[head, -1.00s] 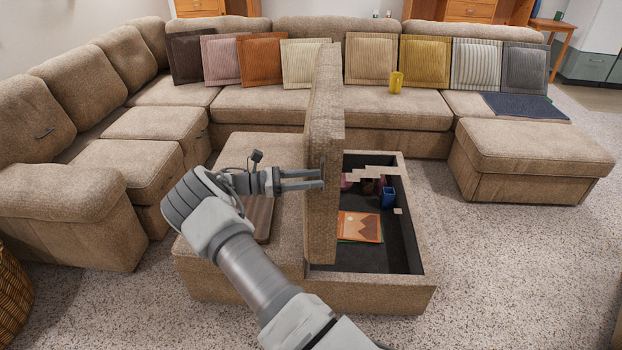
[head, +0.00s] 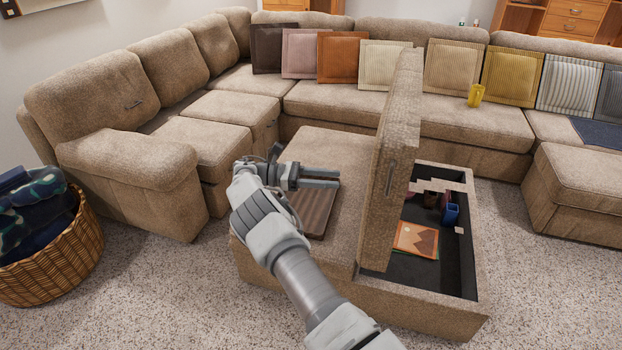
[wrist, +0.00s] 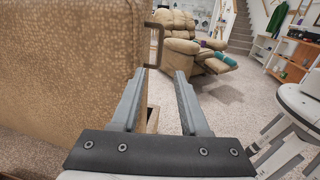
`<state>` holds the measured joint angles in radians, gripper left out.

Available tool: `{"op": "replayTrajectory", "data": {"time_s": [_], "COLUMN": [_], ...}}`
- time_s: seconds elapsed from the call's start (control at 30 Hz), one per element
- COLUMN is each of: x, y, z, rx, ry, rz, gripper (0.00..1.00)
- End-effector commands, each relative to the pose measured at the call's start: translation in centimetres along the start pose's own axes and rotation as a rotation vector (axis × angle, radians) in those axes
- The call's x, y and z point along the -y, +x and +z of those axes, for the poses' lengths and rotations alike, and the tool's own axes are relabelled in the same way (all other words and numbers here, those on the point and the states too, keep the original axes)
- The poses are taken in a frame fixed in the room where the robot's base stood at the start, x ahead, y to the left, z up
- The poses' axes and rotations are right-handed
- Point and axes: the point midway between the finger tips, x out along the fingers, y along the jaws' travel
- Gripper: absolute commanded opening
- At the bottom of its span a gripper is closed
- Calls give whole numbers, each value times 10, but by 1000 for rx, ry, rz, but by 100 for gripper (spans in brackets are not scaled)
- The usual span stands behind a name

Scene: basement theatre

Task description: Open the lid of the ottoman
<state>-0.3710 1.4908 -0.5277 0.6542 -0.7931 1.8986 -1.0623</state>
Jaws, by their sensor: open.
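The tan ottoman (head: 405,312) stands in the middle of the room. Its right lid (head: 400,150) is raised and stands about upright, with the dark storage space below it exposed. A handle (head: 389,172) shows on the lid's left-facing edge area, and in the wrist view a handle (wrist: 156,45) sticks out at the lid's edge. My gripper (head: 338,179) is open and empty, to the left of the lid and apart from it. In the wrist view the fingers (wrist: 163,72) are parted, with the upholstered lid (wrist: 65,60) close on the left.
A dark tray (head: 318,212) lies on the ottoman's closed left part. A book (head: 415,239) and a blue item (head: 451,214) sit inside the storage. A sectional sofa (head: 330,98) curves behind, and a wicker basket (head: 55,255) stands at left. Carpet is free in front.

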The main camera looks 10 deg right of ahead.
Motion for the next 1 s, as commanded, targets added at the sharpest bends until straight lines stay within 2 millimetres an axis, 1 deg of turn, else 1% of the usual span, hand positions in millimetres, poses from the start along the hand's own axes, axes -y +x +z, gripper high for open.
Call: {"op": "replayTrajectory", "data": {"time_s": [0.17,0.23,0.73,1.0], "x": [1,0,0,1], "y": [-19,-20,-42,-47], "z": [-2,-7,-3,0], "rx": [-2,3,1,-1], "ry": [1,4,4,0], "rz": [1,-4,-3,1], "gripper": [45,45,45,45]}}
